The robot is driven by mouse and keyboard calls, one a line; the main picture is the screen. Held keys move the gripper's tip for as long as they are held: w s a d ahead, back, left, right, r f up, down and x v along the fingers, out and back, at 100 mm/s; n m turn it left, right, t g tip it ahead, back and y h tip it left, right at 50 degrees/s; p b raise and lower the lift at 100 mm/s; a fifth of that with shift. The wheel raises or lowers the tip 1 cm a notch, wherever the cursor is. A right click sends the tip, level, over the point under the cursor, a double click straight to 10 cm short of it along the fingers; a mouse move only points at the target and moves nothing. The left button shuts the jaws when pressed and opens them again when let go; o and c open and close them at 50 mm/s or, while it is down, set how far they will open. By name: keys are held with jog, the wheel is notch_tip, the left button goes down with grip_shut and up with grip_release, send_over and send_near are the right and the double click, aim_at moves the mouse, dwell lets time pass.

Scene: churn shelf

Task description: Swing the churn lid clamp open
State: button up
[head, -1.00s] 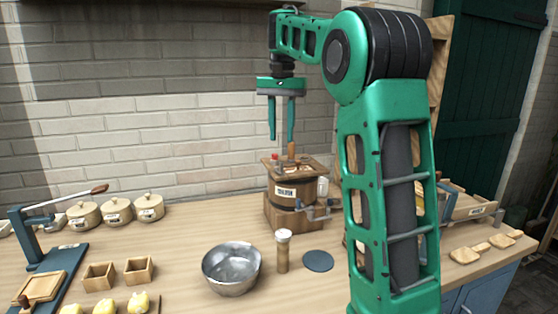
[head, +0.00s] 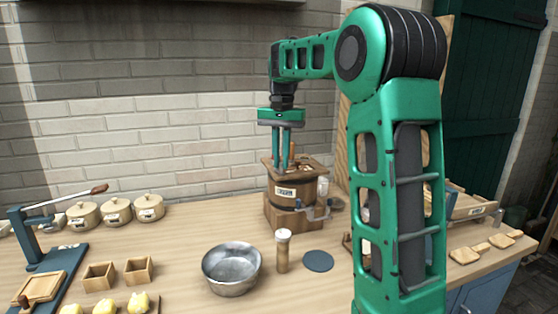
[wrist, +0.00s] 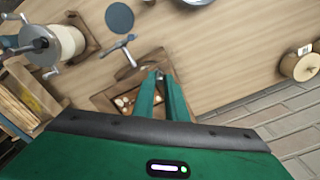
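The wooden churn (head: 284,212) stands on the counter near the back wall, with a label on its front and a square wooden lid (head: 315,170) on top. My gripper (head: 281,168) points straight down at the lid, its fingertips at lid height. The fingers are close together with a narrow gap between them. In the wrist view the fingertips (wrist: 159,76) meet over the lid area, with a small dark bit between them. The clamp cannot be made out; my fingers cover that part of the lid. Whether they grip it cannot be told.
A metal bowl (head: 231,270), a wooden cylinder with a pale top (head: 283,252) and a dark round mat (head: 318,261) lie in front of the churn. Lidded pots (head: 115,212) stand at the left. A grey pipe (head: 318,214) sticks out of the churn's front right.

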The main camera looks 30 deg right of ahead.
grip_shut()
jog(key=shift+w+a+m, duration=0.1)
jog(key=shift+a+m, duration=0.2)
jog(key=shift+m, duration=0.8)
jog(key=o, duration=0.6)
grip_release()
jog(key=shift+a, duration=0.1)
jog(key=shift+r, duration=0.15)
notch_tip(320, 180, up, 10)
jog(key=shift+r, duration=0.25)
